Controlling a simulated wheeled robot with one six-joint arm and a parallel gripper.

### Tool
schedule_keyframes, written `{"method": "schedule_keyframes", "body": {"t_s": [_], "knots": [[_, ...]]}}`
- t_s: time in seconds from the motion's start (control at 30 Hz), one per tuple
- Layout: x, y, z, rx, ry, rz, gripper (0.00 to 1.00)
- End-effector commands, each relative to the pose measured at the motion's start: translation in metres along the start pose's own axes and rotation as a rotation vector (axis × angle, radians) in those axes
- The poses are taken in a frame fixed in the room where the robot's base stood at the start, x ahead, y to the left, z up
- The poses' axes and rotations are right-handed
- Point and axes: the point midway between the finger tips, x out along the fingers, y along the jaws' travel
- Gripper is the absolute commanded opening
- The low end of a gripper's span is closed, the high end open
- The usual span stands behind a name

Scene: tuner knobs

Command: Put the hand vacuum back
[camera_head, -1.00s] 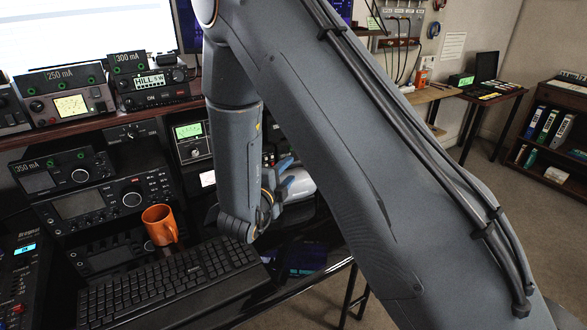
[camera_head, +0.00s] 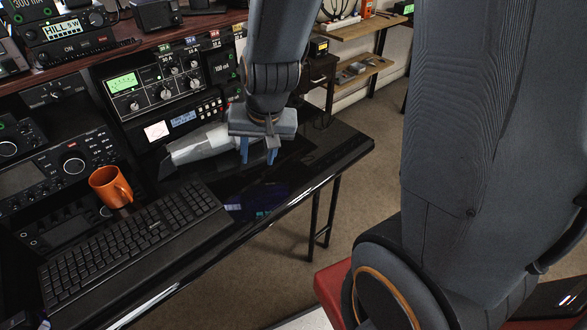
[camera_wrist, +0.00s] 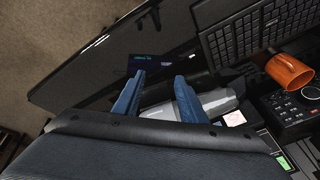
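The hand vacuum (camera_head: 203,144), pale grey with a dark nozzle, lies on the glossy black desk (camera_head: 330,150) in front of the radio gear. Its nozzle points left, and its right end is hidden behind my gripper (camera_head: 258,162). My gripper points down over that right end with its blue fingers apart. In the wrist view the vacuum (camera_wrist: 215,103) runs below my gripper (camera_wrist: 159,76), and part of its pale body shows between the spread fingers. I cannot tell whether the fingers touch it. No dock or holder for the vacuum can be made out.
A black keyboard (camera_head: 135,245) lies along the desk's front, with an orange mug (camera_head: 110,187) behind it. Radio units (camera_head: 165,85) stand close behind the vacuum. The desk's right end is clear. A red-topped seat (camera_head: 330,285) is at lower right.

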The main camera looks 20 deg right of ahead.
Motion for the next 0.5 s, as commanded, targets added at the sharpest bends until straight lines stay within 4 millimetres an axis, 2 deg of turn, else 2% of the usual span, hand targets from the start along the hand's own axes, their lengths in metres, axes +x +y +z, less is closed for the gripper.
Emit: {"method": "schedule_keyframes", "body": {"t_s": [0.03, 0.1, 0.2, 0.3, 0.5], "knots": [[-0.013, 0.017, 0.015, -0.083, -0.055, 0.026, 0.38], [-0.027, 0.038, 0.035, -0.191, -0.134, 0.059, 0.38], [-0.041, 0.059, 0.054, -0.295, -0.211, 0.09, 0.38], [-0.048, 0.071, 0.064, -0.345, -0.253, 0.106, 0.38], [-0.05, 0.073, 0.066, -0.359, -0.264, 0.11, 0.38]]}}
